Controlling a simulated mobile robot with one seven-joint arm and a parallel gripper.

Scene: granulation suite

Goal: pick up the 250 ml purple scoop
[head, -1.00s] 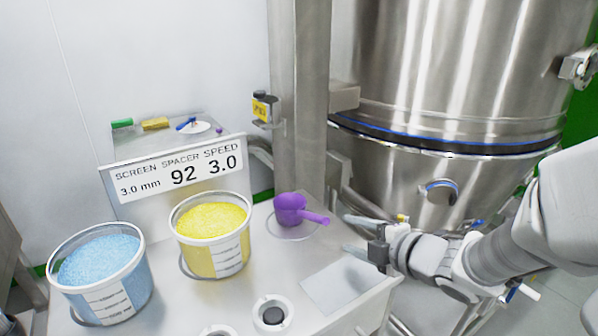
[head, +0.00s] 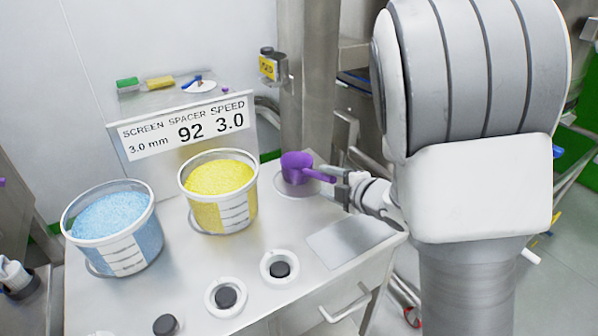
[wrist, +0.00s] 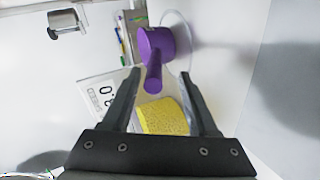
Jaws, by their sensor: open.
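The purple scoop (head: 297,168) sits on a round marked spot (head: 290,190) at the back right of the bench top, its handle pointing right toward my gripper. My gripper (head: 338,180) is open at the handle's end. In the wrist view the scoop (wrist: 156,45) has its cup beyond the fingertips and its handle reaching back between the open fingers of my gripper (wrist: 157,75). The fingers stand apart from the handle on both sides. Whether the fingers are at the handle's height is hard to tell.
A bucket of yellow granules (head: 225,212) stands left of the scoop, and a bucket of blue granules (head: 128,250) farther left. A sign (head: 188,128) stands behind them. A steel column (head: 303,90) rises close behind the scoop. A flat grey plate (head: 350,238) lies in front.

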